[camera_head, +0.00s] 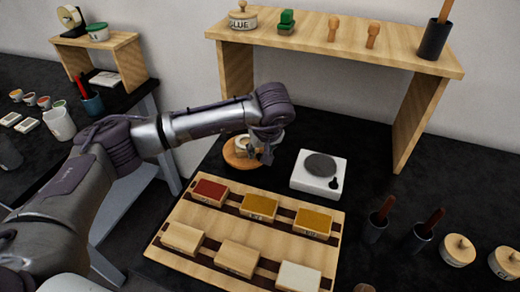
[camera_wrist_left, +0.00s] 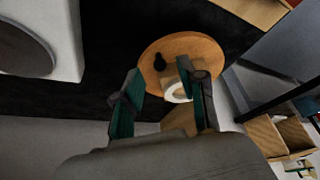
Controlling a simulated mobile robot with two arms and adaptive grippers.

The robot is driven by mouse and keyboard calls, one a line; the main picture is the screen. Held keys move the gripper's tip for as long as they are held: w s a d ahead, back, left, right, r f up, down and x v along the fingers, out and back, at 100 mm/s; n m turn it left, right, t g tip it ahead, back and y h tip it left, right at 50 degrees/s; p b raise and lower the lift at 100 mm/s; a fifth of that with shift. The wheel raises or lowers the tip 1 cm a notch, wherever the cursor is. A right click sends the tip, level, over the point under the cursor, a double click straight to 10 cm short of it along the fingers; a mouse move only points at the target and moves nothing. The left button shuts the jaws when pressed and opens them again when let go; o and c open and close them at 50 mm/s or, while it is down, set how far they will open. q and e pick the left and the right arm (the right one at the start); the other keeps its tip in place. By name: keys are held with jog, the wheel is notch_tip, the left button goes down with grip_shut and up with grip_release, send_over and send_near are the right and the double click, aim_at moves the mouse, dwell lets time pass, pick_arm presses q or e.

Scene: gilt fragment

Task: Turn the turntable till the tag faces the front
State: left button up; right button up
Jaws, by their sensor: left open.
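The turntable (camera_head: 233,158) is a round wooden disc on the black table, partly hidden behind my left gripper. It also shows in the left wrist view (camera_wrist_left: 207,48), with a small dark knob (camera_wrist_left: 159,62) near its edge and a pale, white-ringed object (camera_wrist_left: 177,92) on it, partly covered by a finger. My left gripper (camera_head: 262,152) is over the turntable's right side in the head view. Its fingers (camera_wrist_left: 165,98) are apart, with part of the pale object showing between them; contact cannot be told. I cannot make out a tag. My right gripper is not in view.
A white device with a grey disc (camera_head: 335,183) stands right of the turntable. A wooden board (camera_head: 222,232) with several coloured blocks lies in front. A wooden shelf (camera_head: 300,48) stands behind. Dark cups (camera_head: 375,229) and round wooden-lidded jars (camera_head: 458,250) stand at right.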

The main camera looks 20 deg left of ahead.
pick_arm(q)
jog(key=shift+x, duration=0.95)
jog(key=shift+c, duration=0.2)
grip_shut()
